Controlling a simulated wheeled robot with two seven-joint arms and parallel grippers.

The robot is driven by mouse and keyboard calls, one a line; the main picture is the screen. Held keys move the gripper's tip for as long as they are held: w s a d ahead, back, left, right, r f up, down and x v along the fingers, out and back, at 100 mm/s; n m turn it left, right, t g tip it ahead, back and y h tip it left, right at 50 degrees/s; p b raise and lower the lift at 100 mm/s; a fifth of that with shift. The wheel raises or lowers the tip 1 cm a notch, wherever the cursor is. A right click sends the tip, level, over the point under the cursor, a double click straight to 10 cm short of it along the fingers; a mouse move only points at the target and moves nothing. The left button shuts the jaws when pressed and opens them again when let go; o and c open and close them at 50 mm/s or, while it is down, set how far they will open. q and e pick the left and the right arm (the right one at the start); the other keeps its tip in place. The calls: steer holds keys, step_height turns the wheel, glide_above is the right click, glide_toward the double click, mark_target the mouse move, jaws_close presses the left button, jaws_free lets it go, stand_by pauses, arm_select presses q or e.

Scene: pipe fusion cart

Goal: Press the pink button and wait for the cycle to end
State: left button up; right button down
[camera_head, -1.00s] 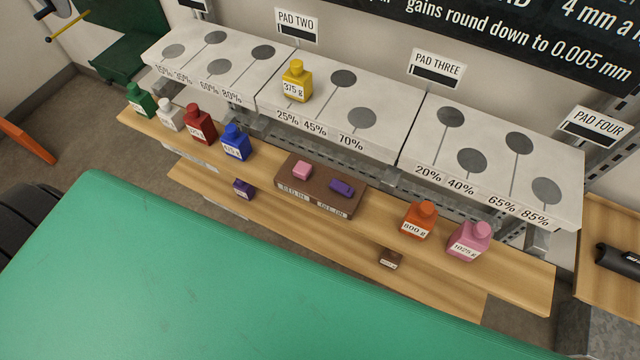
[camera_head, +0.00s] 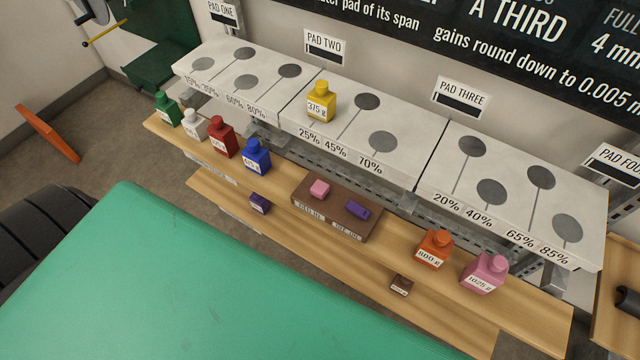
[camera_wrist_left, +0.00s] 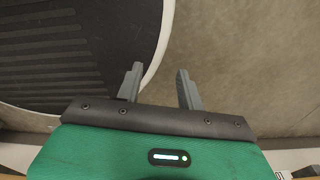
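The pink button (camera_head: 320,189) sits on a brown block (camera_head: 336,209) on the wooden shelf, left of a purple button (camera_head: 357,210). Labels on the block's front are too small to read surely. Nothing touches the pink button. My left gripper (camera_wrist_left: 158,84) shows only in the left wrist view, its two grey fingers apart and empty above the floor. Neither gripper shows in the head view, so both are away from the button there.
White pads with grey discs stand behind the shelf; a yellow bottle (camera_head: 321,102) is on pad two. A green surface (camera_head: 170,290) fills the foreground.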

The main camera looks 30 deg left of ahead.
arm_select(q)
jaws_close()
stand_by(1.4)
